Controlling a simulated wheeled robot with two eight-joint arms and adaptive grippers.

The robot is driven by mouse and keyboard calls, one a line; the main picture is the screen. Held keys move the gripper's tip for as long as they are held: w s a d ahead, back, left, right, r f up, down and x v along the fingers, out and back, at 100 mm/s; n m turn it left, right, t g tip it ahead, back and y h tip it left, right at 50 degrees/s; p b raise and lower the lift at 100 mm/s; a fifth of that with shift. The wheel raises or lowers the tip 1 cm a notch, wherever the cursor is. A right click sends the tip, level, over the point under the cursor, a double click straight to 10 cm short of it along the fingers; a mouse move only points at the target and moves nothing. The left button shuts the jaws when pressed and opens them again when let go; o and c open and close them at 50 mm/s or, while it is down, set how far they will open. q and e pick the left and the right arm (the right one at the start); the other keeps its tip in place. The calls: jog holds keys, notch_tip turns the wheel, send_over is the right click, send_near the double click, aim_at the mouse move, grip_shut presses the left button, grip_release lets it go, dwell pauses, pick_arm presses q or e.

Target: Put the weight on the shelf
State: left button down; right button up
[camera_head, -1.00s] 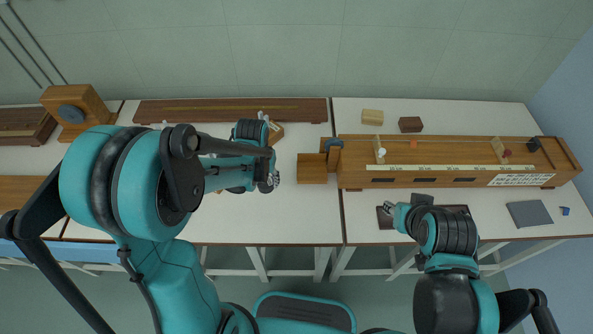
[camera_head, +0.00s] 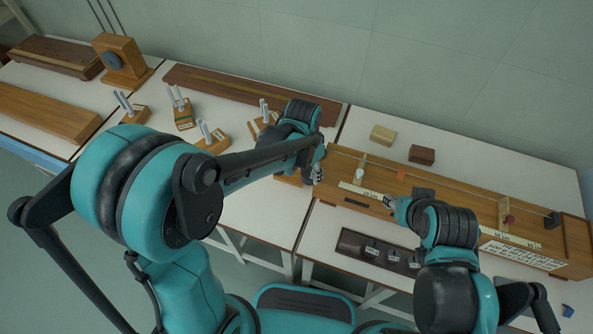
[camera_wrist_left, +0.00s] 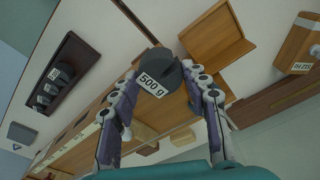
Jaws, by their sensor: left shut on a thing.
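The weight (camera_wrist_left: 158,78) is a dark slotted disc with a "500 g" label. In the left wrist view it sits between the fingers of my left gripper (camera_wrist_left: 165,95), which is shut on it. In the head view my left gripper (camera_head: 318,172) is at the left end of the long wooden bench, and the weight is hidden there. A wooden piece with a flat plate and a raised side, probably the shelf (camera_wrist_left: 218,40), lies just beyond the weight in the wrist view. My right gripper (camera_head: 392,204) is over the bench's front edge; its jaws are too small to read.
A dark tray (camera_head: 350,239) with several small weights lies in front of the bench (camera_head: 470,200). Wooden stands with posts (camera_head: 184,116) are left of my left gripper. Two small blocks (camera_head: 383,134) lie behind the bench. White table (camera_head: 255,205) is bare at the front.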

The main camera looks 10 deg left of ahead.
pick_arm(q)
jog(key=shift+w+d+m, duration=0.1)
jog(key=shift+d+m, duration=0.2)
jog(key=w+a+f+b, duration=0.1)
jog(key=w+a+f, duration=0.1)
jog(key=w+a+f+b, duration=0.1)
jog(key=w+a+f, duration=0.1)
jog(key=w+a, duration=0.1)
jog(key=w+a+f+b, duration=0.2)
jog(key=w, duration=0.1)
jog(key=shift+w+a+f, duration=0.1)
jog(key=shift+a+f, duration=0.15)
jog(key=shift+f, duration=0.15)
notch_tip(320, 180, down, 4)
jog(key=shift+f+b, duration=0.1)
jog(key=shift+b, duration=1.05)
jog(key=shift+r, duration=0.2)
jog(key=shift+f, duration=0.15)
